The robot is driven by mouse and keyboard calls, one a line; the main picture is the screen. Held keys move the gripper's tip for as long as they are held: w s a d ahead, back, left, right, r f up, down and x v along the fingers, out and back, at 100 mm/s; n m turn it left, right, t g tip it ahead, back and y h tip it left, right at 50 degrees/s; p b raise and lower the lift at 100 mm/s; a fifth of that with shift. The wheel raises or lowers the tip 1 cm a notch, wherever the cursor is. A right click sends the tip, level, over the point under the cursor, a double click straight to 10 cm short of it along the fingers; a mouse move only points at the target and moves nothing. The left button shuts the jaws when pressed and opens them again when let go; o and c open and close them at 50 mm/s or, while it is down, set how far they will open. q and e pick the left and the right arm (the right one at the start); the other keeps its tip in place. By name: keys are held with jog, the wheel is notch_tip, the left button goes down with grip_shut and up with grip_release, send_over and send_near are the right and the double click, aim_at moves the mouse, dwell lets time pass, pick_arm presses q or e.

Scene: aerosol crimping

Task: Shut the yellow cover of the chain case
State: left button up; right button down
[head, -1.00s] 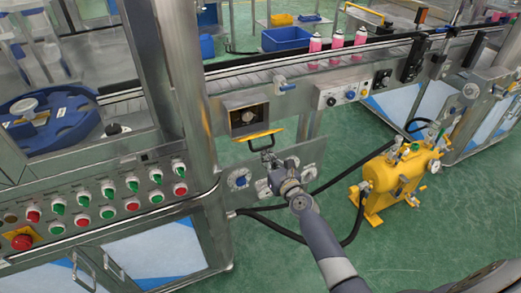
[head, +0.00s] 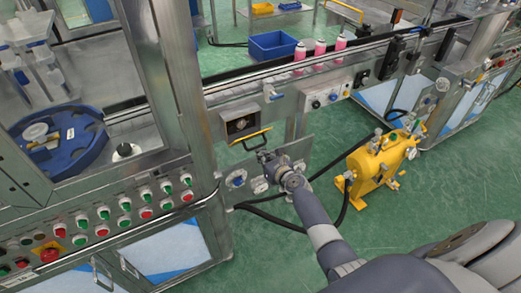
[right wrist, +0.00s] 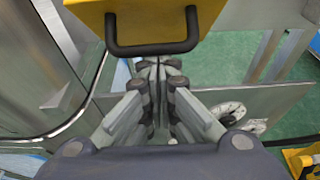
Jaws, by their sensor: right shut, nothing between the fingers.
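The chain case (head: 238,122) is a grey metal box below the conveyor, with its front open and a round part inside. Its yellow cover (head: 248,137) hangs down from the lower edge of the opening, swung outward, with a black handle. In the right wrist view the cover (right wrist: 145,22) fills the top middle, and its black handle (right wrist: 152,48) spans its near edge. My right gripper (head: 264,156) is shut and empty, just below the handle. Its fingertips (right wrist: 158,66) show close together under the handle in the wrist view; contact cannot be told. My left gripper is not in view.
A button panel (head: 110,215) and a metal post (head: 170,80) stand left of the case. A metal plate with round fittings (head: 237,178) is below it. A yellow tank (head: 380,165) with black hoses stands on the green floor to the right. Pink cans (head: 320,48) stand on the conveyor.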

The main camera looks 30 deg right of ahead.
aim_at(255, 134)
jog(key=r+p, duration=0.1)
jog(key=w+r+p, duration=0.1)
jog(key=r, duration=0.1)
jog(key=w+r+p, duration=0.1)
jog(key=p, duration=0.1)
jog(key=shift+r, duration=0.35)
pick_arm(q)
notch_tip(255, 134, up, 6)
jog(key=p, duration=0.1)
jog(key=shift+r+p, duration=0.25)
jog(key=shift+p, duration=0.1)
pick_arm(e)
jog(key=shift+w+a+r, duration=0.1)
jog(key=shift+w+r, duration=0.85)
jog(key=shift+w, duration=0.1)
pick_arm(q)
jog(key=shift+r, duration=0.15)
pick_arm(e)
jog(key=shift+r, duration=0.15)
